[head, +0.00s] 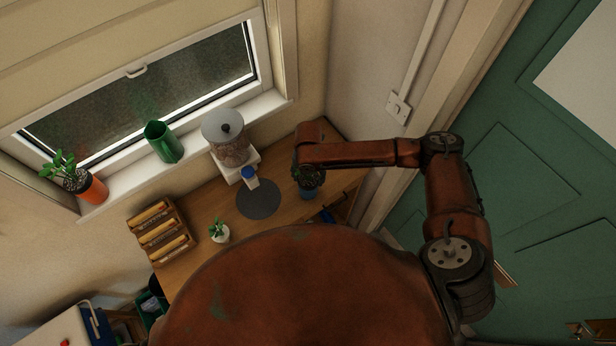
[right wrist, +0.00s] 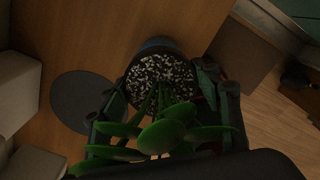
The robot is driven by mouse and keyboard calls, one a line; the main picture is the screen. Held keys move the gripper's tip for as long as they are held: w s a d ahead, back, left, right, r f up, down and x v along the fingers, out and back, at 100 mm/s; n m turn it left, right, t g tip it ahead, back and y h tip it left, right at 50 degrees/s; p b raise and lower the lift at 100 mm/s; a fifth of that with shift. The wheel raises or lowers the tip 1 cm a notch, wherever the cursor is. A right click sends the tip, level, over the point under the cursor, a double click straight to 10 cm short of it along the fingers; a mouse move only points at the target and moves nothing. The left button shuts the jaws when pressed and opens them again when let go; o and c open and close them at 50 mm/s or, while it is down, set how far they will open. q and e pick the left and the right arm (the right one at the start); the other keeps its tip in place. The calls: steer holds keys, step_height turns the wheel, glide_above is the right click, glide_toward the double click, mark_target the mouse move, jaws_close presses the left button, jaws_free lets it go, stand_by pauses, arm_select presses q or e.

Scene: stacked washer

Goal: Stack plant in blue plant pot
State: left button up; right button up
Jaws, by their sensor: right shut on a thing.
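A green leafy plant (right wrist: 160,132) fills the lower middle of the right wrist view, with white-flecked soil (right wrist: 162,78) at its base. The blue plant pot (head: 308,193) stands near the right end of the wooden counter; its bluish rim (right wrist: 158,44) shows behind the soil in the right wrist view. My right gripper (head: 307,170) is shut on the plant at the pot, its fingers on either side of the stems. I cannot tell how deep the plant sits in the pot. My left gripper is not in view.
A grey round mat (head: 258,200) lies left of the pot, with a blue-capped container (head: 250,176) at its edge. A dispenser (head: 229,145), a small white-potted plant (head: 219,232) and a wooden rack (head: 160,232) stand further left. A green vase (head: 163,143) and an orange-potted plant (head: 90,187) are on the windowsill.

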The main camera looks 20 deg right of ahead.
steer(key=shift+f, duration=0.35)
steer(key=o, duration=1.4)
steer(key=shift+c, duration=0.2)
step_height(320, 180, up, 13)
steer(key=b, duration=0.1)
